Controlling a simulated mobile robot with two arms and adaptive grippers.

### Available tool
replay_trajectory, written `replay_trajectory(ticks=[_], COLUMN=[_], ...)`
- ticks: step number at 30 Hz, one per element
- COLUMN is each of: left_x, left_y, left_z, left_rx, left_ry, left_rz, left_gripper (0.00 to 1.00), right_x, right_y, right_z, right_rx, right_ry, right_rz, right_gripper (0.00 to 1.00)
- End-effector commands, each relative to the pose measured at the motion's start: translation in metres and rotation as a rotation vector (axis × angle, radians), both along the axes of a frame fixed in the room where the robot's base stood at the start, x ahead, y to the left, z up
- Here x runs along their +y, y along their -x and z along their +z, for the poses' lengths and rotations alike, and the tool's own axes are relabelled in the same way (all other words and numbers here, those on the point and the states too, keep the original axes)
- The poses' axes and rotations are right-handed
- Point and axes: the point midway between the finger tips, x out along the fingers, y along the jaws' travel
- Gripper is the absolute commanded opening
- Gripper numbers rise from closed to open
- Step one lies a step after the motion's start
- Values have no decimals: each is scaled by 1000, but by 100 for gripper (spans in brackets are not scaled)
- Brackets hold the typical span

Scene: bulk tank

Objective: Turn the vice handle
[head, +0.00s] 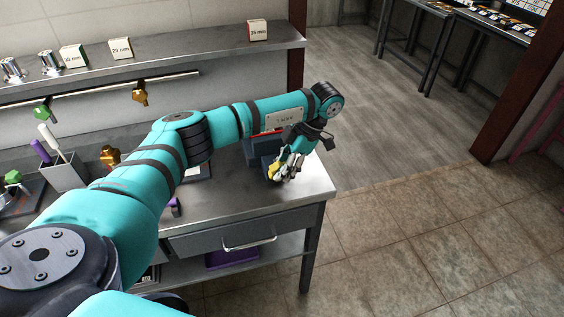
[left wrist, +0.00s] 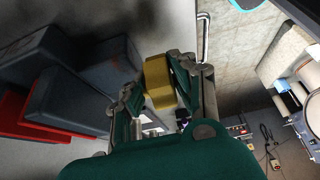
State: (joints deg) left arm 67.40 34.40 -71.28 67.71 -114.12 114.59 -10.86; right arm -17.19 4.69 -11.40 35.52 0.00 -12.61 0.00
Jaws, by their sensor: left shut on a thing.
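The vice (head: 258,146) is a dark blue-grey block with a red part, at the right end of the metal workbench, partly hidden by my left arm. It also fills the left of the left wrist view (left wrist: 75,80). My left gripper (head: 286,168) is at the vice's front right side. It is shut on a yellow piece, which I take for the vice handle (left wrist: 159,84), between its fingers in the left wrist view. A little of the yellow shows in the head view (head: 273,171). My right gripper is not in view.
The workbench (head: 300,190) ends just right of the vice, with open tiled floor beyond. A drawer with a handle (head: 247,245) is below. A tool cup (head: 65,173) stands at left. A shelf (head: 170,66) with labelled boxes runs behind.

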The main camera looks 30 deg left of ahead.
Motion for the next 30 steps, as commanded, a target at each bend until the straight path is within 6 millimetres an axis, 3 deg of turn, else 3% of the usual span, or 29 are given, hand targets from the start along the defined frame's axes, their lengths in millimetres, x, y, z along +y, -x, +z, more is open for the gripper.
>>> replay_trajectory(ticks=[10, 30], left_x=[-1, -1], left_y=[-3, -2], left_z=[2, -2], left_rx=[139, 182], left_ry=[-125, -157], left_rz=[2, 1], left_gripper=[0, 0], right_x=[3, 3], right_y=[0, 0], right_z=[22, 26], right_rx=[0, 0], right_ry=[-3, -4], right_rz=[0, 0], right_gripper=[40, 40])
